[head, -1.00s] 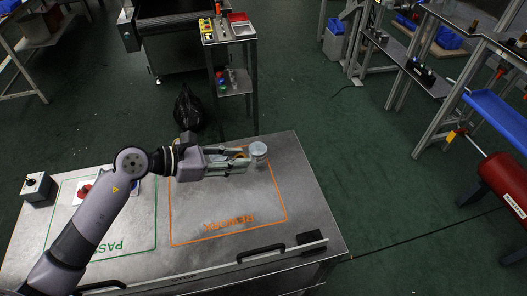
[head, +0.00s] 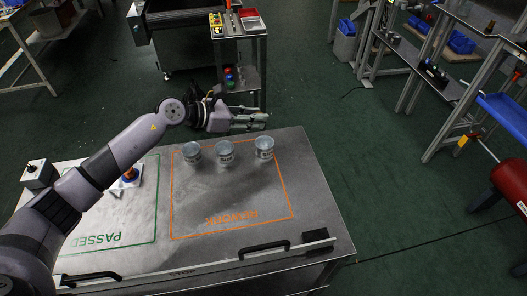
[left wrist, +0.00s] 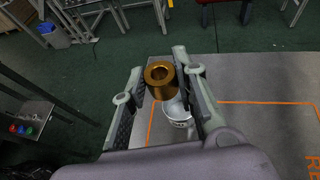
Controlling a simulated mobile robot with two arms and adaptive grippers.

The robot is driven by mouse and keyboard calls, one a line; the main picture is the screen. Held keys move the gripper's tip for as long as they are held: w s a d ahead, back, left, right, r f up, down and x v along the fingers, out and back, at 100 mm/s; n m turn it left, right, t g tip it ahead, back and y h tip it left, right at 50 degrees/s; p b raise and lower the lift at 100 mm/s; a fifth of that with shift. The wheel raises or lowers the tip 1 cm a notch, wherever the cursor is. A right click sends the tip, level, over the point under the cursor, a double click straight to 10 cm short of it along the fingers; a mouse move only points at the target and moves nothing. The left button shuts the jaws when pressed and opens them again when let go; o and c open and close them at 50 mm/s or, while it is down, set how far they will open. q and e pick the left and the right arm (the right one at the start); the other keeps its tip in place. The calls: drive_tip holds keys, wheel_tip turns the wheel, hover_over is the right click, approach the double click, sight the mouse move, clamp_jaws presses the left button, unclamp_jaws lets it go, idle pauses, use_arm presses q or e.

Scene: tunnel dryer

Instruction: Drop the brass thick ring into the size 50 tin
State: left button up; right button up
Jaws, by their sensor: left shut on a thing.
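My left gripper (head: 257,118) is raised above the far edge of the metal table (head: 230,205). In the left wrist view it is shut on the brass thick ring (left wrist: 160,75), a thick-walled gold-coloured ring with its round hole showing. In the head view the ring cannot be made out. Three tins stand upright in a row in the orange rework outline: a left tin (head: 192,154), a middle tin (head: 225,151) and a right tin (head: 264,149). Their labels are too small to read. One tin (left wrist: 178,112) shows below and behind the ring in the wrist view.
A grey box with a knob (head: 37,175) stands at the table's left edge. A stand with bins (head: 238,27) is behind the table. The front of the rework area is clear.

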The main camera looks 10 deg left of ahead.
use_arm(q)
drive_tip(key=shift+f+b, duration=0.7)
drive_tip(key=shift+f, duration=0.7)
drive_tip(key=o, duration=1)
drive_tip(key=shift+o, duration=0.2)
drive_tip(key=v, duration=1.2)
